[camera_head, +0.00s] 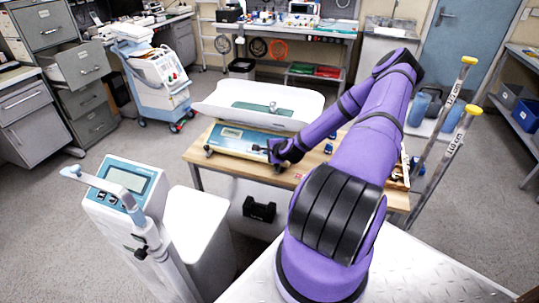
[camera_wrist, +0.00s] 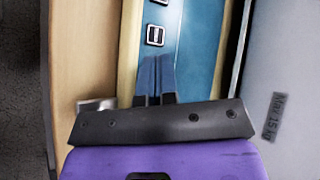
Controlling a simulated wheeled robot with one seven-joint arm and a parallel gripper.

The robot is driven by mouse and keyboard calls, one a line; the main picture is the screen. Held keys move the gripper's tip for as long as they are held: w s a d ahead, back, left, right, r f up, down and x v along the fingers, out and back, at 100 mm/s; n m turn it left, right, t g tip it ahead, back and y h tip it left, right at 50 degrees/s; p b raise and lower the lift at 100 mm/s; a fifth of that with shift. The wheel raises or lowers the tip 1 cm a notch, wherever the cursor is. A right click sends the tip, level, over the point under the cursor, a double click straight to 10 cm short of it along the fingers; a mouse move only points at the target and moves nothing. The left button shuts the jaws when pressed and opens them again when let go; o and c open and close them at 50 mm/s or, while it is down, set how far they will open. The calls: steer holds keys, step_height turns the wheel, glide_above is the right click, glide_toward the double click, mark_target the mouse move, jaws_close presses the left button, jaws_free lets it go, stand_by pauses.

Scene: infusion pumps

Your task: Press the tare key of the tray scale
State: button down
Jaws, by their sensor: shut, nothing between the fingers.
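The tray scale (camera_head: 225,143) stands on a wooden table, with a blue front panel and a small display (camera_head: 231,132). Its wide white tray (camera_head: 215,102) rises behind the panel. My gripper (camera_head: 268,150) is at the right part of the panel, with its fingers together and empty. In the wrist view, the closed blue fingertips (camera_wrist: 158,60) point along the blue panel (camera_wrist: 187,50). I cannot tell whether the tips touch the panel.
The tray side, marked "Max 15 kg" (camera_wrist: 277,115), runs close along the right in the wrist view. The wooden table (camera_head: 200,160) has small items at its right. A column scale (camera_head: 125,180) stands at front left. Two yellow-capped poles (camera_head: 445,150) stand right.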

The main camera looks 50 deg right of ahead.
steer(key=shift+s+d+f, duration=0.15)
steer(key=shift+s+f, duration=0.05)
steer(key=shift+f, duration=0.4)
stand_by(0.8)
steer(key=shift+r, duration=0.2)
stand_by(0.7)
steer(key=r, duration=0.1)
steer(key=a+r, duration=0.1)
steer(key=r, duration=0.1)
steer(key=a+r, duration=0.1)
steer(key=shift+s+r, duration=0.25)
steer(key=shift+r, duration=0.05)
stand_by(0.9)
